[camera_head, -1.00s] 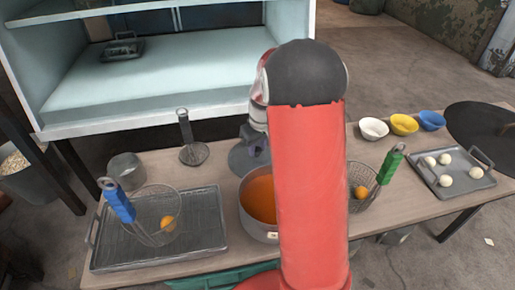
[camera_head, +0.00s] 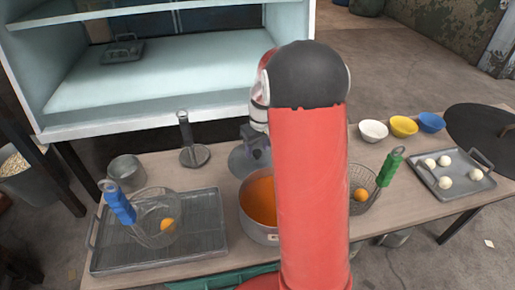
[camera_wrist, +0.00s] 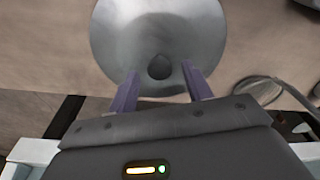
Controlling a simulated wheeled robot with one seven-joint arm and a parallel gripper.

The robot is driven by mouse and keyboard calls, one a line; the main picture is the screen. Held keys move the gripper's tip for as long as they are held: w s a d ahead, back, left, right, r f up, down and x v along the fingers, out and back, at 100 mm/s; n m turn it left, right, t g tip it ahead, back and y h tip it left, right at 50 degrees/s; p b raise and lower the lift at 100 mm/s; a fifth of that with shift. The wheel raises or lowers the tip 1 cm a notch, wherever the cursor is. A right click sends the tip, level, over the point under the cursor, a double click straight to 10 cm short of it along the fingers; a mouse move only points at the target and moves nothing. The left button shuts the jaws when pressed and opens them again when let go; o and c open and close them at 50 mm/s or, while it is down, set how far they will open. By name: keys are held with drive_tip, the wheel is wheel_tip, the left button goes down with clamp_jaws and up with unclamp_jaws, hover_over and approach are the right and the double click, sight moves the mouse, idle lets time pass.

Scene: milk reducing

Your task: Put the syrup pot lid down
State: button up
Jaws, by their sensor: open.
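The syrup pot lid (camera_wrist: 120,35) is a round, silvery metal disc with a small dark knob (camera_wrist: 160,67). In the head view the lid (camera_head: 240,165) is on the table just behind the pot, partly hidden by my arm. The pot (camera_head: 260,232) holds orange syrup and has no lid on it. My gripper (camera_wrist: 161,72) is open, its two purple fingers apart on either side of the knob. In the head view my gripper (camera_head: 254,145) is above the lid, mostly hidden behind my arm.
A tray (camera_head: 215,242) with a blue-handled basket (camera_head: 150,228) is at left. A green-handled basket (camera_head: 372,200), bowls (camera_head: 404,126) and a small tray (camera_head: 470,190) are at right. A metal tool (camera_head: 194,155) and cup (camera_head: 126,168) stand left of the lid.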

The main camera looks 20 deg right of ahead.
sight(260, 161)
wheel_tip(260, 161, up, 11)
drive_tip(key=s+p, duration=0.2)
drive_tip(key=s+a+r+m+t, duration=0.1)
drive_tip(key=s+a+r, duration=0.3)
drive_tip(key=s, duration=0.2)
drive_tip(key=s+a+r+t, duration=0.1)
drive_tip(key=s+a+r, duration=0.25)
drive_tip(key=s, duration=0.25)
drive_tip(key=s+a+m+t, duration=0.1)
drive_tip(key=s+a+t, duration=0.1)
drive_tip(key=s, duration=1.1)
drive_tip(key=shift+a, duration=0.85)
wheel_tip(260, 161, up, 9)
drive_tip(key=p, duration=0.9)
